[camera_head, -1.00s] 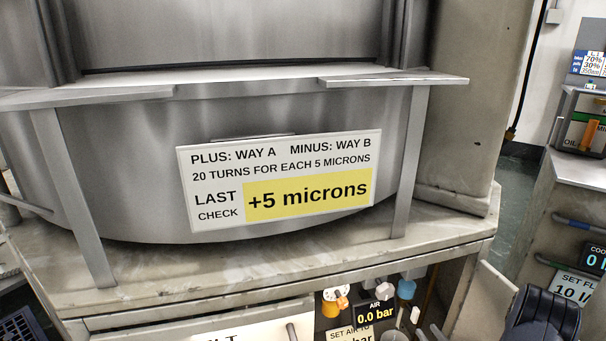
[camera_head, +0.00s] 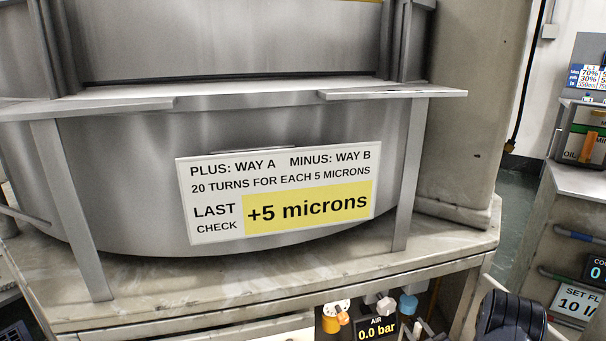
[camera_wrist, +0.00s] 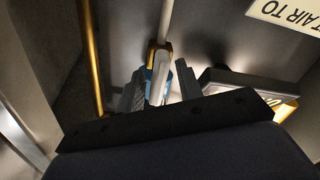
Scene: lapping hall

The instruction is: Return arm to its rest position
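My arm (camera_head: 510,318) shows as a dark link at the bottom right of the head view. The dark gripper body hides the lower half of the wrist view.
A steel drum carries a sign (camera_head: 280,190) reading "+5 microns". Below the bench edge (camera_head: 270,290) are an orange-handled valve (camera_head: 336,317), a blue cap (camera_head: 408,303) and an AIR display (camera_head: 377,329) at 0.0 bar. A brass pipe (camera_wrist: 92,55) and a display box (camera_wrist: 245,85) flank the gripper.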

